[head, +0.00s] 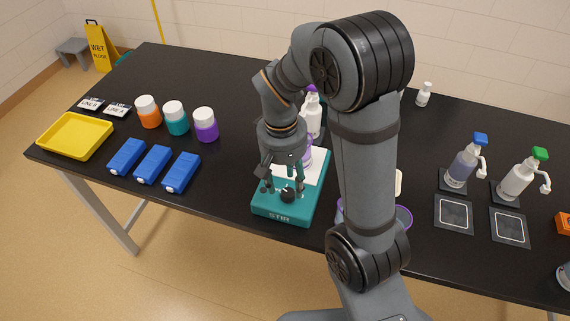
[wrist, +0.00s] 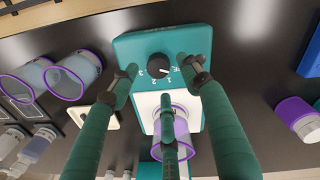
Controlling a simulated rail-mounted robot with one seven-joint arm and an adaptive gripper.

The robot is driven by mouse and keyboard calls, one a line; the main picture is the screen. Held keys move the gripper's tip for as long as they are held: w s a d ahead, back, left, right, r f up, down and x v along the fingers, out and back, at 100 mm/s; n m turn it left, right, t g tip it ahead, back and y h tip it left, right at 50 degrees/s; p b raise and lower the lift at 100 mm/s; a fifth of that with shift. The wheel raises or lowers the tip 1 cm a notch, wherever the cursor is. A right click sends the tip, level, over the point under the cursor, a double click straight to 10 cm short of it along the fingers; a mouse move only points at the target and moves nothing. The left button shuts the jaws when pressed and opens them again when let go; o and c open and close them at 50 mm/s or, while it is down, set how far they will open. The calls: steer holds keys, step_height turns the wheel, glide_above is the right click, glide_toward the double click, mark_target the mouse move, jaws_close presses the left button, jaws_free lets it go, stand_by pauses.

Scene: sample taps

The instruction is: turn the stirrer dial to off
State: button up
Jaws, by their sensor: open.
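The teal stirrer (head: 265,207) stands on the black table, marked STIR on its front. Its black dial (head: 287,196) is on the front top, also seen in the wrist view (wrist: 158,65). Numbers 3, 2, 1 and a partly hidden OFF label surround the dial. The dial's white mark points to the lower right in the wrist view, apparently near 1. My gripper (head: 283,182) is open over the stirrer; in the wrist view its teal fingers (wrist: 158,72) are spread on either side of the dial. I cannot tell whether any finger touches it.
A purple-rimmed beaker (wrist: 178,125) stands on the stirrer's white plate (wrist: 146,101), near my fingers. Purple-rimmed cups (wrist: 74,72) stand beside the stirrer. Blue blocks (head: 153,164), lidded jars (head: 176,124) and a yellow tray (head: 75,136) are at left; pump bottles (head: 462,165) are at right.

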mark_target(287, 191)
step_height(287, 191, up, 9)
steer(key=shift+a, duration=0.2)
steer(key=shift+s+f, duration=0.1)
steer(key=shift+f, duration=0.05)
stand_by(0.3)
steer(key=f, duration=1.2)
steer(key=shift+d, duration=0.35)
steer(key=shift+r, duration=0.15)
